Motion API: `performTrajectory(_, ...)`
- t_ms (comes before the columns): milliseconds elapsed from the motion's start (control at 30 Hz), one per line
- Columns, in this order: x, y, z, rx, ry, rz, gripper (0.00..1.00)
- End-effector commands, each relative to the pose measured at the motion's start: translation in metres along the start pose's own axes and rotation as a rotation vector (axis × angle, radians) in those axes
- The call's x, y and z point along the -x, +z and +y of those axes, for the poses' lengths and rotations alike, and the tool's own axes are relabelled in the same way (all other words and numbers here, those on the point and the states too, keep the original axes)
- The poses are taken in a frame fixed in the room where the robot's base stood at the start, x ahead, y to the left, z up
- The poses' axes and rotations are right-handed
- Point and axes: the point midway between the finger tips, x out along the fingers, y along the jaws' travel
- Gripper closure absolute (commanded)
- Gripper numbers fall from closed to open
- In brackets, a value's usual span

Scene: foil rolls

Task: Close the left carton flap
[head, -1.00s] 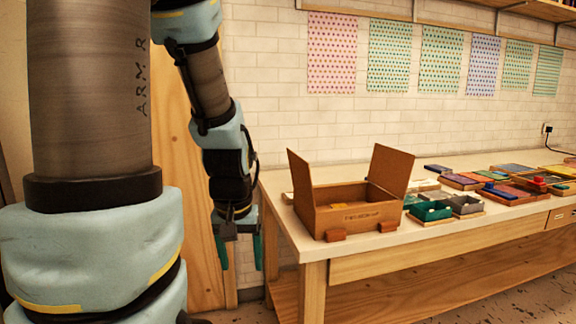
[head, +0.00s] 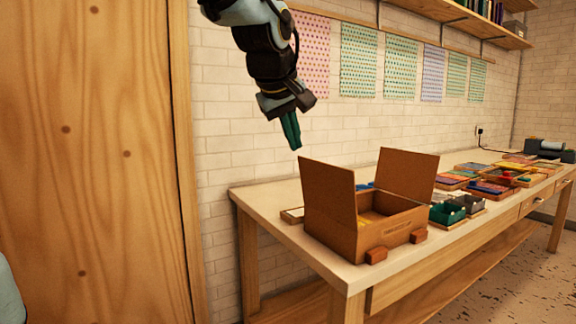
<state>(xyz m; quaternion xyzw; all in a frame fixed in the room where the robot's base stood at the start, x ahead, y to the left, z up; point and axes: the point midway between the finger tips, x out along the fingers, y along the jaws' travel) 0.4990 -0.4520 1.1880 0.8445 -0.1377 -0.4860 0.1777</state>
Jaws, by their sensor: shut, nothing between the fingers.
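The brown carton (head: 390,228) stands on the near end of the wooden table. Its left flap (head: 328,205) stands up, roughly upright, on the carton's left side. Its right flap (head: 407,175) also stands up and leans outward to the right. Something yellow shows inside the carton, partly hidden by the left flap and front wall. My gripper (head: 292,136) is above and to the left of the left flap, apart from it, with its green fingers shut, empty and pointing down.
The table (head: 262,206) has small wooden blocks (head: 376,255) at the carton's front. Green and grey bins (head: 447,213) and several coloured trays fill the table to the right. A wooden panel (head: 85,160) stands at left. Shelves hang on the wall above.

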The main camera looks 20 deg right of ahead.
Motion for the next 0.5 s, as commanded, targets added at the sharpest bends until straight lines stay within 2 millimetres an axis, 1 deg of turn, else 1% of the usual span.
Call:
performTrajectory(100, -0.002, 0.001, 0.005, 0.005, 0.007, 0.0, 1.0)
performTrajectory(233, -0.017, 0.001, 0.004, 0.005, 0.004, -0.002, 1.0)
performTrajectory(367, -0.042, 0.001, 0.004, 0.004, 0.002, -0.003, 1.0)
performTrajectory(500, -0.072, 0.001, 0.004, 0.003, 0.002, -0.004, 1.0)
